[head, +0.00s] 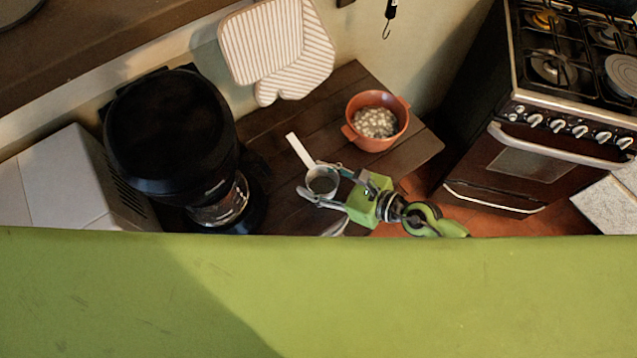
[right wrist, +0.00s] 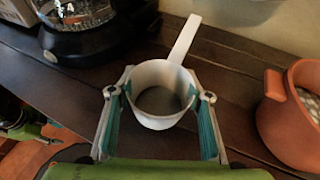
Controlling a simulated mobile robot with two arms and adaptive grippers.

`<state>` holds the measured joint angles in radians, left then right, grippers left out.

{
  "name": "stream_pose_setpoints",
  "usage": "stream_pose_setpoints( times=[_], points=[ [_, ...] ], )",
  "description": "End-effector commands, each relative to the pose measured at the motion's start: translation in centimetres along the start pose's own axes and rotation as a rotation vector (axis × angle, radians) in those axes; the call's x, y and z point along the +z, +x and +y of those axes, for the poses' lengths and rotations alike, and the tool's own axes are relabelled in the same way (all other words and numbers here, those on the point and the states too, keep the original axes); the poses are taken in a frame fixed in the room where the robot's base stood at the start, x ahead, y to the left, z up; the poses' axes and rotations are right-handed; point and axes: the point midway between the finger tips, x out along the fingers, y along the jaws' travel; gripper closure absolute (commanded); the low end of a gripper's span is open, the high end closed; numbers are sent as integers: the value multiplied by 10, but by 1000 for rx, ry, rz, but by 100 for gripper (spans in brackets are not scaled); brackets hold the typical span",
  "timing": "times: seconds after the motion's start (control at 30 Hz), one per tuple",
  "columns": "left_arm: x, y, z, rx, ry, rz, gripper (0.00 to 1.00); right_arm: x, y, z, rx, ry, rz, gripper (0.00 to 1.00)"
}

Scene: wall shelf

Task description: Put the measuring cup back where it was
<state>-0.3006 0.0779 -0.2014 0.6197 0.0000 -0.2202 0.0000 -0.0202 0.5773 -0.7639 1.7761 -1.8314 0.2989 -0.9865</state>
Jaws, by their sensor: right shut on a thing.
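The white measuring cup (head: 322,181) is over the dark wooden shelf (head: 285,120) in the head view, its handle pointing up and left. It also shows upright in the right wrist view (right wrist: 160,92), with its handle pointing up and right. My right gripper (head: 318,180) is shut on the cup, one finger on each side of its body. The same fingers show in the right wrist view (right wrist: 158,94). I cannot tell whether the cup's base touches the shelf.
A black coffee maker (head: 170,130) stands left of the cup. An orange pot (head: 362,136) with pale contents stands to the right. Oven mitts (head: 270,45) hang on the wall behind. A stove (head: 545,150) is at the far right. Bare shelf lies behind the cup.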

Motion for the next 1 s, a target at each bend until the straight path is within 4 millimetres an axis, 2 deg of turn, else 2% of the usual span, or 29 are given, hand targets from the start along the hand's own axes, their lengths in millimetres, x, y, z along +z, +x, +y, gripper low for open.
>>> stream_pose_setpoints(
  times=[0.03,0.1,0.53,0.57,0.6,1.0],
  points=[
    [0,8,1,1,0,0,60,-14,4,0,1,2,5,81],
    [1,11,1,1,1,0,60,-19,7,0,0,1,3,81],
    [1,15,0,0,0,1,60,-24,8,0,0,0,3,81],
    [1,14,0,0,0,1,60,-24,8,0,0,0,3,49],
    [1,13,0,0,0,1,60,-23,8,0,0,0,3,39],
    [0,10,-2,-3,-1,1,60,-20,6,0,0,0,3,38]
  ],
)
